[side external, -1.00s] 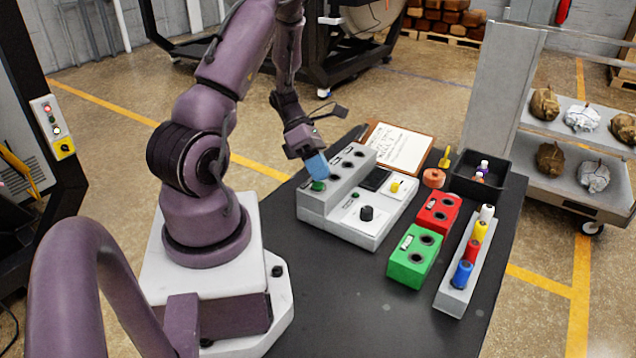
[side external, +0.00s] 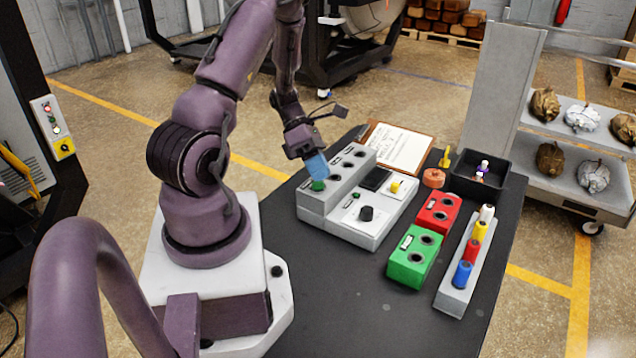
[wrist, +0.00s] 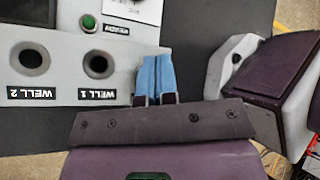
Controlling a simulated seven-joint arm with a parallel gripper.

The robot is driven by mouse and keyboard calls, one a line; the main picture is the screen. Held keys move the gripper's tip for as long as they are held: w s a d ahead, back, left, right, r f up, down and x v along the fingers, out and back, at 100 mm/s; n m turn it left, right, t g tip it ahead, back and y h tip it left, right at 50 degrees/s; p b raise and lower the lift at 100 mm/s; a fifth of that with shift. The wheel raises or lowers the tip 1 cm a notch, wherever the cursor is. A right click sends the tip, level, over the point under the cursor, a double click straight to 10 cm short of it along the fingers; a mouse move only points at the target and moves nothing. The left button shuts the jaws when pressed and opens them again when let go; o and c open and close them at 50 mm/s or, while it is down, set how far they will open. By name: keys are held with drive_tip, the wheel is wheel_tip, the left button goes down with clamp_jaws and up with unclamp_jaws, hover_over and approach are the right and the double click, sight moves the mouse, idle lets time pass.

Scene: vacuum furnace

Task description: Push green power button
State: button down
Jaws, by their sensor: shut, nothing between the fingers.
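A green button (side external: 317,185) sits on the near left end of the grey console's raised back row (side external: 312,203) in the side view. My gripper (side external: 320,176) has blue fingers, shut and empty, pointing down directly at this button. The fingertips overlap the button's top edge in the side view; I cannot tell whether they touch. In the wrist view my shut fingers (wrist: 156,60) are beside the well 1 hole (wrist: 100,64), and the button under them is hidden. A separate small green light (wrist: 88,22), labelled ready, is on the lower panel.
The console's lower panel has a black knob (side external: 366,213) and a yellow button (side external: 396,186). A green block (side external: 412,262), a red block (side external: 440,205) and a rack of coloured vials (side external: 452,296) stand to the right. A clipboard (side external: 400,146) lies behind. The table's near part is clear.

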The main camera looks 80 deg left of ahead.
drive_tip(key=shift+f, duration=0.1)
idle(0.4)
drive_tip(key=shift+f, duration=0.4)
drive_tip(key=shift+r, duration=0.45)
drive_tip(key=shift+r, duration=3.05)
